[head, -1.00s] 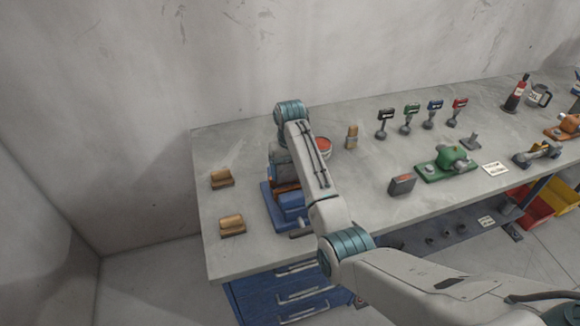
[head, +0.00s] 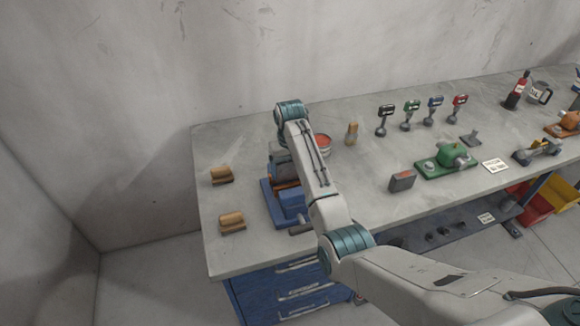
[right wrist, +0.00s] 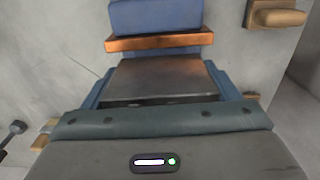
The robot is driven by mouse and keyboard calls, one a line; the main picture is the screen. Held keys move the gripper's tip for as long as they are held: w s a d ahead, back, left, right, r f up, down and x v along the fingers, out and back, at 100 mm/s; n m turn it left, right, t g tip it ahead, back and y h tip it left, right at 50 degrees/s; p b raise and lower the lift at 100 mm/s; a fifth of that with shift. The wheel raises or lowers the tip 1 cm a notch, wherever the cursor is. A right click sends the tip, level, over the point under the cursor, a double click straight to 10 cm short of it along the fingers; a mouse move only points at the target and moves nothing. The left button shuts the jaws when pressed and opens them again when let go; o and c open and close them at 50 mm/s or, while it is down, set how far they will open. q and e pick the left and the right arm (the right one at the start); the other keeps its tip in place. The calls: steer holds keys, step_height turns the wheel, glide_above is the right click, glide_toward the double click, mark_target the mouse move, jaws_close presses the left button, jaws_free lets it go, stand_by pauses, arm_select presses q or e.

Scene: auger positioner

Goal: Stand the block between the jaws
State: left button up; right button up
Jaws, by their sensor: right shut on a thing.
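The blue vise (head: 292,203) stands near the left end of the bench, under my right forearm. One copper-coloured jaw face (right wrist: 160,41) shows in the right wrist view; the opposite jaw is hidden. My right gripper (head: 283,163) is low over the vise, partly hidden by my arm in the head view. It is shut on a dark grey block (right wrist: 160,78), which shows flat just beyond the gripper's palm, beside the copper face. The block's lower end is hidden, so I cannot tell whether it touches the vise. My left gripper is not in view.
Two tan V-shaped pieces (head: 221,177) lie left of the vise. A red-topped tin (head: 323,142) and a small brush-like item (head: 352,133) stand behind it. A grey block with a red mark (head: 402,181) and a green machine (head: 450,158) are to the right.

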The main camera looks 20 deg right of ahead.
mark_target(290, 178)
steer(key=shift+f, duration=2.2)
steer(key=o, duration=2)
steer(key=shift+c, duration=0.2)
steer(key=shift+s+f+b, duration=0.15)
steer(key=shift+s+b, duration=0.05)
steer(key=shift+b, duration=0.1)
steer(key=shift+w+r, duration=0.1)
steer(key=shift+r, duration=0.25)
step_height(290, 178, up, 5)
steer(key=shift+w+f+b, duration=0.1)
steer(key=shift+f+b, duration=0.1)
steer(key=shift+b, duration=1.05)
step_height(290, 178, up, 5)
steer(key=p, duration=0.2)
steer(key=shift+a+p, duration=0.1)
steer(key=shift+p, duration=0.3)
steer(key=shift+r+p, duration=0.45)
steer(key=shift+r, duration=0.05)
